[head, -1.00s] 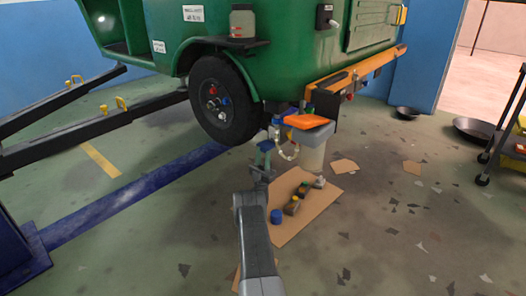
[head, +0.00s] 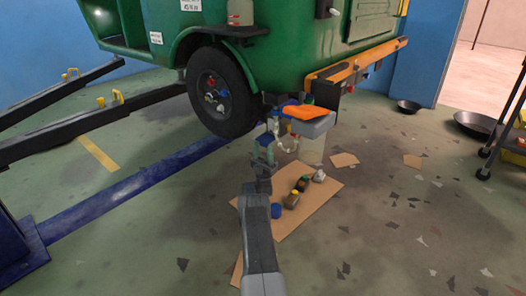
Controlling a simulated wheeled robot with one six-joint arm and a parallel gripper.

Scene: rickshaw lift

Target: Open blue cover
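A small blue cylinder (head: 277,211) stands on the brown cardboard sheet (head: 318,197), just right of my forearm. Another blue part (head: 290,104) shows under the rear of the green rickshaw (head: 275,60), beside an orange piece. I cannot tell which of these is the blue cover. My gripper (head: 263,163) is small in the head view, below and right of the rear wheel and left of the hanging hose. Its fingers are too small and dark to read. No hold on a thing is visible.
The orange piece (head: 303,113) lies on a grey tray (head: 312,125) by the rickshaw's rear. Several small bottles (head: 297,192) are on the cardboard. Black lift arms (head: 95,130) and a blue floor beam (head: 130,190) lie left. A cart (head: 512,145) stands right. Floor at front right is open.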

